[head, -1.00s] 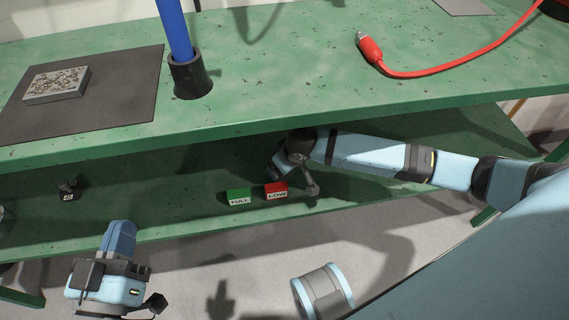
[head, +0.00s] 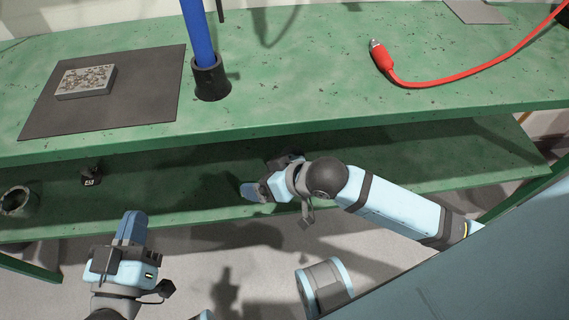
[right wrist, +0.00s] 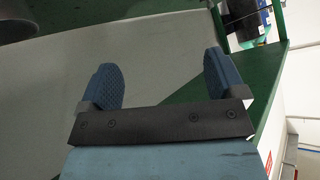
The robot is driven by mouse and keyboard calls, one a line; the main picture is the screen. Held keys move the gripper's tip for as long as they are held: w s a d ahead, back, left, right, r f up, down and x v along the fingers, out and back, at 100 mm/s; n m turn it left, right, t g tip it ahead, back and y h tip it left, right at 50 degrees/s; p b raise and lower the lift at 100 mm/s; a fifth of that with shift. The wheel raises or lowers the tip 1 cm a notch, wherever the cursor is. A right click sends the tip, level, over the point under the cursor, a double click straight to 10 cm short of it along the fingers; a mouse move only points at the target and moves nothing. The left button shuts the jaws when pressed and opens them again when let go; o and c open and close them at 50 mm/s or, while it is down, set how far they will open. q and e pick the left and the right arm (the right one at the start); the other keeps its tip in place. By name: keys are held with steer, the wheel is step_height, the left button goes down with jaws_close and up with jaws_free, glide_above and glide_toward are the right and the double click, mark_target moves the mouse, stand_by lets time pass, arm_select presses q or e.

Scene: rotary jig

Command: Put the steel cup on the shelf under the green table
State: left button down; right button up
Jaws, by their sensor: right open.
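A dark grey, open-topped round vessel (head: 18,202) stands on the shelf under the green table at the far left of the head view; I cannot tell whether it is the steel cup. No other cup shows clearly. My right gripper (head: 252,192) is over the shelf's front part, below the tabletop edge. In the right wrist view its blue fingers (right wrist: 160,80) are apart with nothing between them. My left gripper (head: 131,228) is in front of the shelf, to the right of the vessel; its finger gap is hidden.
The shelf (head: 170,205) holds a small black block (head: 91,176). The green tabletop (head: 310,75) overhangs it and carries a grey mat (head: 150,105), a black holder (head: 211,82) with a blue rod, and a red cable (head: 440,83). A dark rounded thing (right wrist: 30,22) shows in the right wrist view.

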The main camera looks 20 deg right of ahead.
steer(key=s+d+r+m+t, duration=0.1)
steer(key=s+r+t, duration=0.5)
steer(key=r, duration=0.5)
steer(key=t, duration=0.2)
steer(key=shift+d+r+m+t+y, duration=0.25)
steer(key=shift+d+m+t+y, duration=0.05)
steer(key=shift+d+m+t, duration=0.1)
steer(key=shift+s+a, duration=0.1)
steer(key=shift+s, duration=0.05)
